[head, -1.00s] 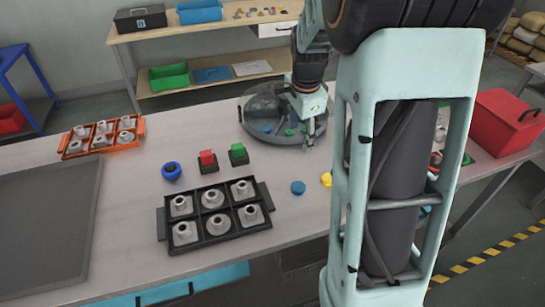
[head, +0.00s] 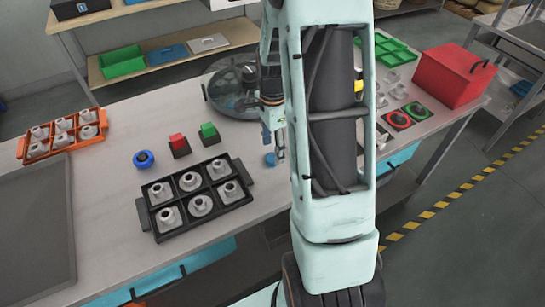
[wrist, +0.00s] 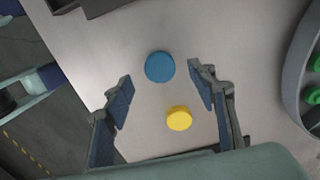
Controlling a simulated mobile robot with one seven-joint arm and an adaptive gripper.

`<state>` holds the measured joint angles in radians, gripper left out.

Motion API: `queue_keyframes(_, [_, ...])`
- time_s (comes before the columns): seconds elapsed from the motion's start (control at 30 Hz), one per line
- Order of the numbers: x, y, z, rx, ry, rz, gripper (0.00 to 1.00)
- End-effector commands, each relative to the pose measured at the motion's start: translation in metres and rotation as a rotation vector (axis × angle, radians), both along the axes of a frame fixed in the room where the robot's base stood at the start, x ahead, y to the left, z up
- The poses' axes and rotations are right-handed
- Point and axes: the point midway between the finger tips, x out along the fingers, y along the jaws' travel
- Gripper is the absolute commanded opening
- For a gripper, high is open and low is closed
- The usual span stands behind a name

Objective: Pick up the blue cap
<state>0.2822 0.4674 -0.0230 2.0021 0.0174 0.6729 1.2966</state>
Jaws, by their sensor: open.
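The blue cap (head: 270,159) is a small flat disc on the grey table, right of the black tray. In the wrist view the blue cap (wrist: 160,67) lies ahead, roughly between the two fingertips. My gripper (head: 273,145) is open and empty close above it in the head view.
A black tray (head: 246,172) of metal parts stands left of the blue cap. A red box (head: 455,75) is at the right.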

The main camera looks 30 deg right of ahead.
Motion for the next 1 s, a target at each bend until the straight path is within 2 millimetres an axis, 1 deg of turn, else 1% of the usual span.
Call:
queue_keyframes(0.1, [-0.001,0.001,-0.017,0.001,0.004,0.001,0.52])
queue_keyframes(0.2, [-0.001,0.001,-0.027,0.000,0.002,0.002,0.52])
queue_keyframes(0.3, [-0.001,0.001,-0.031,0.000,0.000,0.001,0.52])
queue_keyframes(0.5, [0.000,0.001,-0.031,-0.001,-0.001,0.001,0.52])
queue_keyframes(0.57, [0.000,0.001,-0.031,-0.001,-0.001,0.001,0.47])
queue_keyframes(0.8, [0.000,0.001,-0.031,-0.001,-0.001,0.001,0.21])
queue_keyframes(1.0, [0.000,0.001,-0.031,-0.001,-0.001,0.001,0.21])
